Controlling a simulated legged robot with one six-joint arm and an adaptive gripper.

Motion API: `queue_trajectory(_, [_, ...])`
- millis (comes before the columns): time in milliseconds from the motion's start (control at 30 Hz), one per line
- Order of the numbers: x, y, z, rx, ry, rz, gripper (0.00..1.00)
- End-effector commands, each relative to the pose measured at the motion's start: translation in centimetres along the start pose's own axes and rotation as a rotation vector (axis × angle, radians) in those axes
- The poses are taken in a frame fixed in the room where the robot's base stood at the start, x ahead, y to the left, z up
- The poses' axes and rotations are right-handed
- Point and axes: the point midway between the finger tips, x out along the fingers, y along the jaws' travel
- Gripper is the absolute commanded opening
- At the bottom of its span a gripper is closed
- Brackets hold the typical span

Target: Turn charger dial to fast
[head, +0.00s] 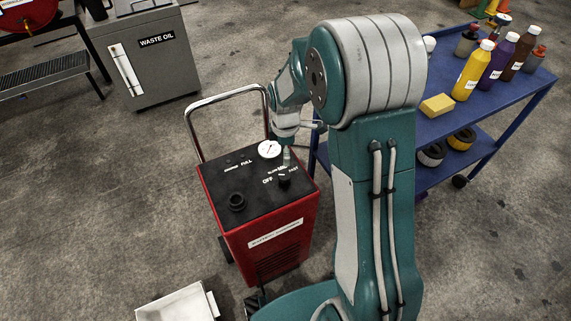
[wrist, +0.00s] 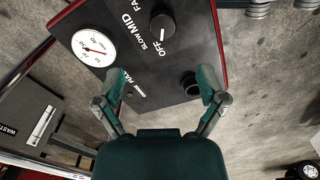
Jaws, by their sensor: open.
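The charger (head: 275,240) is a red wheeled box with a black top panel. The dial (head: 284,180) is a black knob on that panel; it shows larger in the wrist view (wrist: 162,24). Labels OFF, SLOW, MID and FAST stand around it, FAST partly cut off in the wrist view. The dial's white mark points toward OFF. My gripper (wrist: 160,86) is open and empty above the panel, its fingers spread wide. The dial lies beyond the fingertips, not between them. In the head view my arm partly covers the gripper.
A round white gauge (head: 269,149) and a black round fitting (head: 236,202) sit on the same panel. A chrome handle (head: 190,125) rises behind it. A blue cart (head: 500,105) with bottles stands right, a waste oil cabinet (head: 155,65) back left. A white tray (head: 178,303) lies in front.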

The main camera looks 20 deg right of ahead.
Motion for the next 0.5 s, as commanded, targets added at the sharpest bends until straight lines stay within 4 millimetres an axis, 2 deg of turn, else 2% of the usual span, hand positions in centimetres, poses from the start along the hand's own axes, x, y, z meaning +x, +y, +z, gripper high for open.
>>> queue_trajectory(500, [8.7,0.0,0.3,0.002,0.002,-0.006,0.9])
